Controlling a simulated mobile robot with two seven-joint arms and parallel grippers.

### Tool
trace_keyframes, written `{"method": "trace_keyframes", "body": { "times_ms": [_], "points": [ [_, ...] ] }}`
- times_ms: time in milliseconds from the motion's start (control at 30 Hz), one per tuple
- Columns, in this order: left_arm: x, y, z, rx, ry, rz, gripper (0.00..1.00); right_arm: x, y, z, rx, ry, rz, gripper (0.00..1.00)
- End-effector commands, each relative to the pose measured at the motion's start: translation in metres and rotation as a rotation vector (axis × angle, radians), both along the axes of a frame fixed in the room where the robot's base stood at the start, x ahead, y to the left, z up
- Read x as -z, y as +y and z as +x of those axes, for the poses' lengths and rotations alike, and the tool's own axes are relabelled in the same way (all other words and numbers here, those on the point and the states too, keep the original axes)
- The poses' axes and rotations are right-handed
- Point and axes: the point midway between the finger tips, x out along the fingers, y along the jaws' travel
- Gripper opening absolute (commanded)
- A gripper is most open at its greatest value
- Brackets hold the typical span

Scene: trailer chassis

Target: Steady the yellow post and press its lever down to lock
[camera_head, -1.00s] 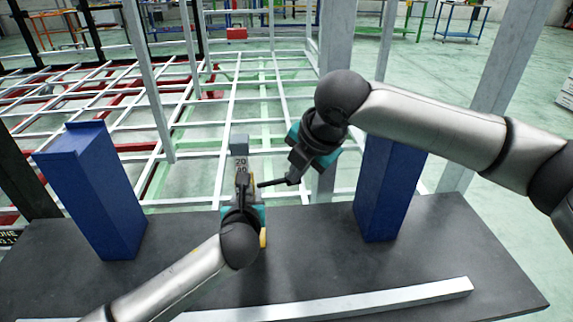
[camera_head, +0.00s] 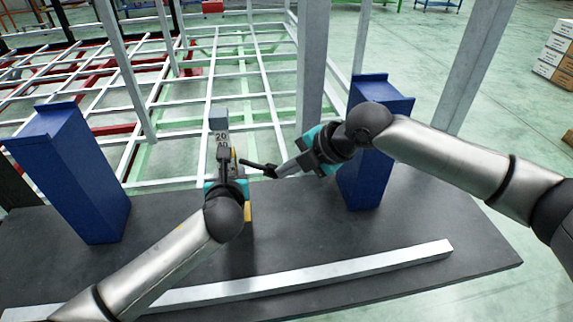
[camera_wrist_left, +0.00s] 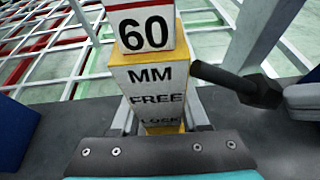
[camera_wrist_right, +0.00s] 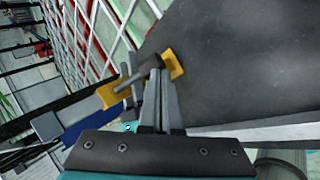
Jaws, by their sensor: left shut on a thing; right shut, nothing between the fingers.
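The yellow post (camera_head: 248,212) stands on the dark bench top, with a grey-white numbered upper part. The left wrist view shows its printed face (camera_wrist_left: 150,88), with "60", "MM", "FREE" and "LOCK". My left gripper (camera_head: 225,165) is shut on the post, one finger on each side. The black lever (camera_head: 258,166) sticks out from the post to the right and slopes slightly down; it also shows in the left wrist view (camera_wrist_left: 235,84). My right gripper (camera_head: 280,172) is shut and empty, with its tips at the lever's outer end. Whether they touch is unclear.
A blue block (camera_head: 80,180) stands on the bench left of the post and another blue block (camera_head: 362,180) stands to the right, behind my right gripper. A pale metal bar (camera_head: 330,273) lies along the bench front. The white chassis frame (camera_head: 215,75) lies beyond the bench.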

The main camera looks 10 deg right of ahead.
Motion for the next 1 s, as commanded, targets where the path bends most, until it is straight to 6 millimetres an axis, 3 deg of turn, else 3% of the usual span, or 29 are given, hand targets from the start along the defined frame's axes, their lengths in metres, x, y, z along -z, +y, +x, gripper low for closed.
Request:
{"method": "trace_keyframes", "body": {
  "times_ms": [500,833,1000],
  "points": [
    [0.002,0.0,-0.001,0.0,0.004,0.002,0.0,-0.007,0.016,0.0,-0.001,0.0,0.002,0.0],
    [0.002,0.0,0.0,-0.001,0.004,0.001,0.0,-0.008,0.015,-0.001,-0.001,0.0,0.002,0.0],
    [0.002,0.0,0.0,-0.001,0.004,0.001,0.0,-0.015,0.01,-0.011,-0.002,-0.001,0.0,0.0]
  ]
}}
